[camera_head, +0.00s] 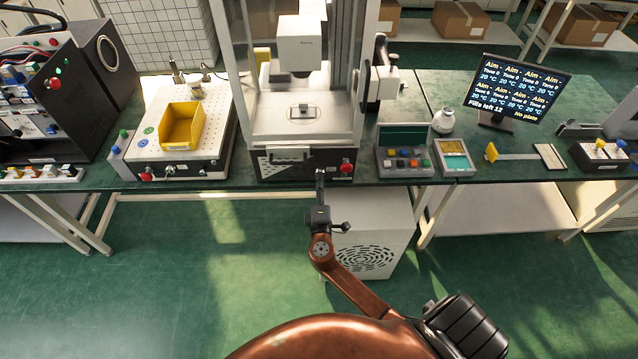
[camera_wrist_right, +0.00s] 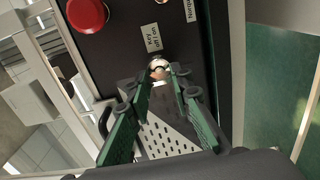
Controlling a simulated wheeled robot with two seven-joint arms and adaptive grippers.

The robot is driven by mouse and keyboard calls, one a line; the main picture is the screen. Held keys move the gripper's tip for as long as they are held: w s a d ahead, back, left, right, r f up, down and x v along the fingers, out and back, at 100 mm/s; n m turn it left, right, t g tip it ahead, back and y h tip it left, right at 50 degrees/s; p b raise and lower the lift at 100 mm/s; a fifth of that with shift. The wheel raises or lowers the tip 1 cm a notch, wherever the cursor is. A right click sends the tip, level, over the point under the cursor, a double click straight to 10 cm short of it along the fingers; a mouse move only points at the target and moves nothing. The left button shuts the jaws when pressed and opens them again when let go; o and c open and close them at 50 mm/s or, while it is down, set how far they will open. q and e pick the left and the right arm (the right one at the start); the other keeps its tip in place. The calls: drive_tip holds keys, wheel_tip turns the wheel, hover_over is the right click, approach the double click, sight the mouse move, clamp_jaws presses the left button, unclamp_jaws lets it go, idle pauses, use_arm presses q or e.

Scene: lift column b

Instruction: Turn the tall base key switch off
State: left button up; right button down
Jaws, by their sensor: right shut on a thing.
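The tall cabinet has a dark base panel (camera_head: 270,168) at the middle of the bench. In the right wrist view the base key switch (camera_wrist_right: 159,66) is a small round metal piece below a white label (camera_wrist_right: 152,38) reading "Key off | on". My right gripper (camera_head: 320,174) reaches the base front from below. In the wrist view its green fingers (camera_wrist_right: 160,76) converge on the key switch and are shut on it. The fingertips partly hide the key, so its exact turn cannot be told. In the head view the gripper covers the switch. My left gripper is not in view.
A red button (camera_head: 347,167) sits just right of my gripper on the same panel; it also shows in the wrist view (camera_wrist_right: 87,14). A white vented box (camera_head: 365,250) stands below. The floor to the left is clear.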

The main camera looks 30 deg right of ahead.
drive_tip(key=c, duration=1.7)
unclamp_jaws()
drive_tip(key=v, duration=1.2)
drive_tip(key=shift+s, duration=0.1)
drive_tip(key=shift+f, duration=0.1)
